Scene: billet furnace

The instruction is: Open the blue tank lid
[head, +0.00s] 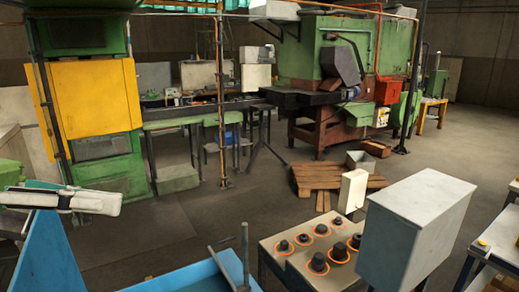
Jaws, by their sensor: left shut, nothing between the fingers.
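The blue tank (190,278) is at the bottom of the head view, cut off by the lower edge. A blue panel (48,262) stands steeply tilted to its left; it looks like the lid raised, but its hinge is out of view. My left gripper (98,203) is at the left edge, shut and empty, by the top edge of the panel. I cannot tell whether it touches the panel. My right gripper is not in view.
A control desk (290,262) with several black knobs stands right of the tank, beside a grey box (412,230). A thin upright metal rod (245,255) rises at the tank. A wooden pallet (330,178) lies farther back.

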